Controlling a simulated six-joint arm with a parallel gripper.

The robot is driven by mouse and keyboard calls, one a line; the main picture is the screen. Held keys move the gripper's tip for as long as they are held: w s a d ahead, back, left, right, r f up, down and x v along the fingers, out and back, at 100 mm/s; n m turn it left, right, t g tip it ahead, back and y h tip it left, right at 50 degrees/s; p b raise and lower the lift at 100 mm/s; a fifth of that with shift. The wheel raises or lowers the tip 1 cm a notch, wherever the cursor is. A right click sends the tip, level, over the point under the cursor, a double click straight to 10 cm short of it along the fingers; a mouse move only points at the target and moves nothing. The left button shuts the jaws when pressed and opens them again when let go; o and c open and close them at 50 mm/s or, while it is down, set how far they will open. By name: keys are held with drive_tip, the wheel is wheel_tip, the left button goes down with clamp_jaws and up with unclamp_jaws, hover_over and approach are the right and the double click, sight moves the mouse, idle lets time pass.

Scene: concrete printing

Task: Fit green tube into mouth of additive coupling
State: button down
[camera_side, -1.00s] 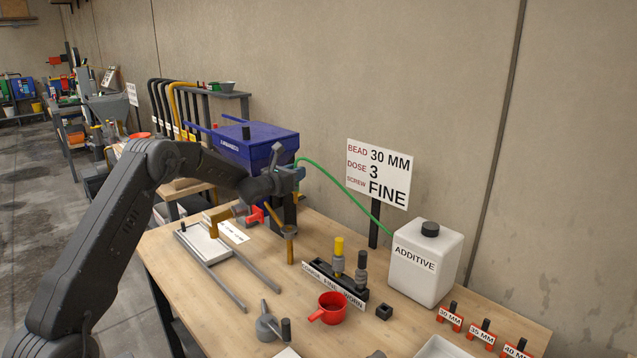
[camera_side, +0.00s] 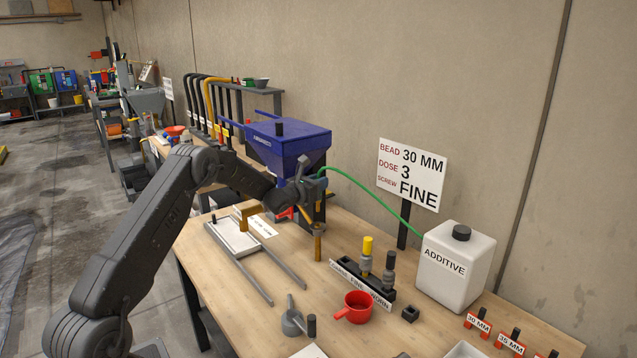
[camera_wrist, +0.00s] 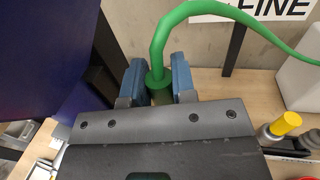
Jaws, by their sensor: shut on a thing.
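The green tube (camera_side: 365,192) runs in an arc from the white additive jug (camera_side: 455,265) to my gripper (camera_side: 317,184), beside the blue hopper (camera_side: 288,143). In the wrist view, my gripper (camera_wrist: 157,84) has its two blue-grey jaws shut on the tube's end, on either side of a green collar. The green tube (camera_wrist: 162,40) rises from the jaws and bends right. The additive coupling cannot be made out. The jaws and wrist hide what lies directly under the tube's end, so I cannot tell whether it touches the coupling.
The hopper wall (camera_wrist: 45,50) is close on the left. An ochre upright piece (camera_side: 318,243) stands below my gripper.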

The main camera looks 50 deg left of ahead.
sight(317, 204)
drive_tip(key=shift+f, duration=1.9)
drive_tip(key=shift+f, duration=0.15)
drive_tip(key=shift+f, duration=0.35)
drive_tip(key=shift+f, duration=0.35)
drive_tip(key=shift+f, duration=0.4)
drive_tip(key=shift+f, duration=0.25)
drive_tip(key=shift+f, duration=0.1)
drive_tip(key=c, duration=0.9)
unclamp_jaws()
drive_tip(key=shift+f, duration=0.1)
